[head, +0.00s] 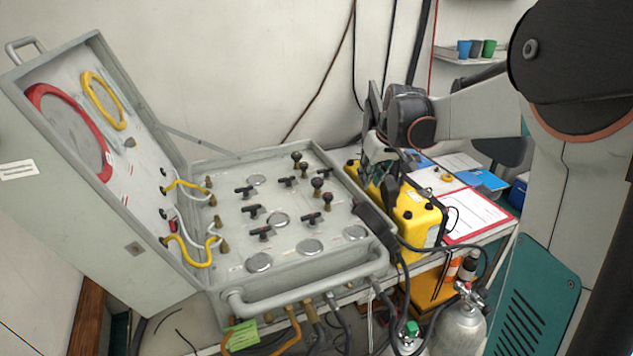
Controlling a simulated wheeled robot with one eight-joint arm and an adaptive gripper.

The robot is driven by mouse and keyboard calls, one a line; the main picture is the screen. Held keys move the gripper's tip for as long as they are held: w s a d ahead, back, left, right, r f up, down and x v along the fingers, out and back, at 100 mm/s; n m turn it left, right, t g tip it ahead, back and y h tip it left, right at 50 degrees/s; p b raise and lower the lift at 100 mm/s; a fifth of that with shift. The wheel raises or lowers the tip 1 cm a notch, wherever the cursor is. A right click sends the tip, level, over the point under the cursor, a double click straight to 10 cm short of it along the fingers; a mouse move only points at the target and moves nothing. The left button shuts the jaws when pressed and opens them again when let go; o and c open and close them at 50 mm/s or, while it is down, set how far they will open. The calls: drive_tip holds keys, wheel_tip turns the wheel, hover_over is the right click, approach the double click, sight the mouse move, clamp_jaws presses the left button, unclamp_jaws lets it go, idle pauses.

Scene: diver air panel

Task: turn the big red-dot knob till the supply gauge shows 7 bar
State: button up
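The air panel (235,238) is an open grey case with black T-handles, several dark round knobs (317,184) on brass stems and several round silver-grey faces (311,247). The raised lid holds a large red-rimmed dial (104,172) and a smaller yellow-rimmed one (123,124), both seen at a steep slant. No gauge reading is legible, and I cannot tell which is the supply gauge. My gripper (377,160) hangs right of the panel, over the yellow box, apart from the knobs. Its fingers are too small and dark to judge.
A yellow box (418,219) with black caps stands right of the panel. A red-edged sheet (478,216) lies beside it. Black cables loop down at the panel's right front. A grey cylinder (457,328) stands below. A front rail (300,290) and hoses border the case.

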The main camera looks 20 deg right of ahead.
drive_tip(key=o, duration=0.8)
drive_tip(key=shift+w+r, duration=0.15)
drive_tip(key=shift+w, duration=0.05)
drive_tip(key=shift+c, duration=0.2)
drive_tip(key=shift+o, duration=0.5)
drive_tip(key=w+a+r+n+g+p, duration=0.1)
drive_tip(key=w+r+n+p, duration=0.1)
drive_tip(key=w+n+p, duration=0.1)
drive_tip(key=w+a+r+n+g+p, duration=0.1)
drive_tip(key=w+n+p, duration=0.2)
drive_tip(key=w, duration=0.4)
drive_tip(key=shift+a+r+p, duration=0.3)
drive_tip(key=shift+r+p, duration=0.05)
drive_tip(key=shift+p, duration=0.55)
drive_tip(key=n+g+p, duration=0.2)
drive_tip(key=n+p, duration=0.5)
hover_over(317, 180)
wheel_tip(317, 180, down, 14)
drive_tip(key=shift+r, duration=0.1)
drive_tip(key=shift+c, duration=0.5)
drive_tip(key=c, duration=1)
